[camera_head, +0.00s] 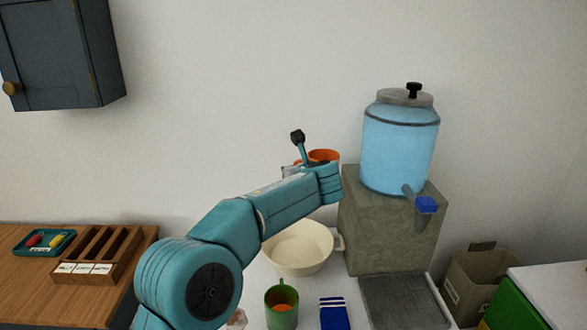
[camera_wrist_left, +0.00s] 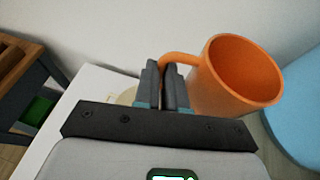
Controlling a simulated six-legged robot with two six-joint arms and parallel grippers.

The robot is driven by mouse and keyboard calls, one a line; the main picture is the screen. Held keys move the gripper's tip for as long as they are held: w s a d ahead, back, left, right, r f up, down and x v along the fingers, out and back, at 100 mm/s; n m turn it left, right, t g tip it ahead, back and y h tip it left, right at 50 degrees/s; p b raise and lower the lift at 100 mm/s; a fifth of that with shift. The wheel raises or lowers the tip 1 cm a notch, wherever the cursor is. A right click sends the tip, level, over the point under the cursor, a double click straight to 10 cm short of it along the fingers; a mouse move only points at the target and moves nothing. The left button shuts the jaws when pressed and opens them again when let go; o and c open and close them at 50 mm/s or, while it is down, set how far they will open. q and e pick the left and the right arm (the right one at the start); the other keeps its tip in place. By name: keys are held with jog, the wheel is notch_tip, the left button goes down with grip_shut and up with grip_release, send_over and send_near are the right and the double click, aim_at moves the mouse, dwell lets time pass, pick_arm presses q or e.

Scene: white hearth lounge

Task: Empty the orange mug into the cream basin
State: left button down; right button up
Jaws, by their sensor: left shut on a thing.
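The orange mug (camera_head: 324,155) is held up in the air above the back of the cream basin, partly hidden by my left wrist. It looks roughly upright in the head view. In the left wrist view the mug (camera_wrist_left: 228,90) shows its open mouth and orange inside; I cannot tell what it holds. My left gripper (camera_wrist_left: 166,80) is shut on the mug's handle. The cream basin (camera_head: 300,269) stands on the white table below, its front left partly behind my arm. A sliver of it shows behind the fingers in the left wrist view (camera_wrist_left: 126,97). My right gripper is not in view.
A blue drink dispenser (camera_head: 400,150) with a blue tap stands on a stone block (camera_head: 385,240) right of the mug. A wooden organiser (camera_head: 98,255) is far left.

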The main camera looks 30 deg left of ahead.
pick_arm(q)
jog(key=d+f+n+h+b, duration=0.4)
jog(key=f+h+b, duration=0.4)
jog(key=f+h, duration=0.3)
jog(key=shift+w+f+n+t+h, duration=0.2)
jog(key=shift+f+n+t+h, duration=0.15)
jog(key=shift+n, duration=0.45)
dwell(3.3)
